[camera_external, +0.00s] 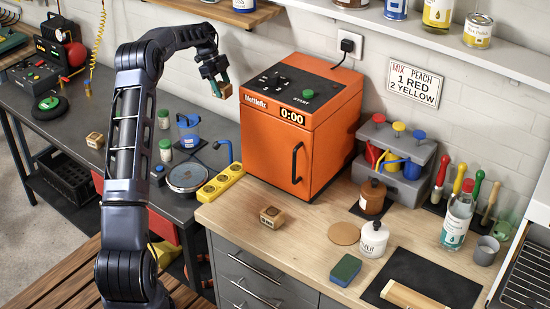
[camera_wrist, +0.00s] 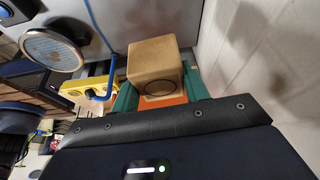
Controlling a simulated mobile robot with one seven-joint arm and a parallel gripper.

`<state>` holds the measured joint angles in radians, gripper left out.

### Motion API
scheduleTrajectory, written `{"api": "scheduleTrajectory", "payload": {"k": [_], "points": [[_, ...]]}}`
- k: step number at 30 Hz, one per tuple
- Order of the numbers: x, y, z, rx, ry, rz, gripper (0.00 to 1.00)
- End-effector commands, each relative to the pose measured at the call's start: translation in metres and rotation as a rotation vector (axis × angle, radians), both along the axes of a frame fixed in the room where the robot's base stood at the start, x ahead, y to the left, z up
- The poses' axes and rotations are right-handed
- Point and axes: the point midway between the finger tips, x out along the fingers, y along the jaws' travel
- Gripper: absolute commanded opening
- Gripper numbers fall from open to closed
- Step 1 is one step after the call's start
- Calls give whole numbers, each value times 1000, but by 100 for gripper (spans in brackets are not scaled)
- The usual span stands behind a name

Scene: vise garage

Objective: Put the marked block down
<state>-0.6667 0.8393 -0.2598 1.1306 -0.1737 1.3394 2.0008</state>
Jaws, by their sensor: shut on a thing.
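My gripper (camera_external: 215,78) is raised above the dark bench, left of the orange machine. In the wrist view its two green fingertips (camera_wrist: 160,95) are shut on a small wooden block (camera_wrist: 154,60). This block has a dark ring mark on one face. In the external view the held block (camera_external: 225,91) is small and partly hidden by the fingers. A second wooden block (camera_external: 95,140) sits on the dark bench at left. A third wooden block (camera_external: 270,217) with a dark mark sits on the wooden counter in front of the machine.
The orange machine (camera_external: 290,150) stands right of my gripper. A shelf (camera_external: 225,10) is above. The counter's front left is fairly clear; a sponge (camera_external: 345,270) and bottles stand farther right.

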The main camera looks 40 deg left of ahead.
Motion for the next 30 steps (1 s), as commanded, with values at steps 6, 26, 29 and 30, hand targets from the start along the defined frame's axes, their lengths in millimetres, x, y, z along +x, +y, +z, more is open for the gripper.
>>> {"api": "scheduleTrajectory", "payload": {"k": [6, 26, 29, 30], "points": [[-37, 38, 26, 5, 0, 401, 22], [-171, 136, 98, 10, 1, 1593, 22], [-192, 146, 107, 9, 1, 1740, 22], [-200, 151, 110, 10, 1, 1797, 22]]}}
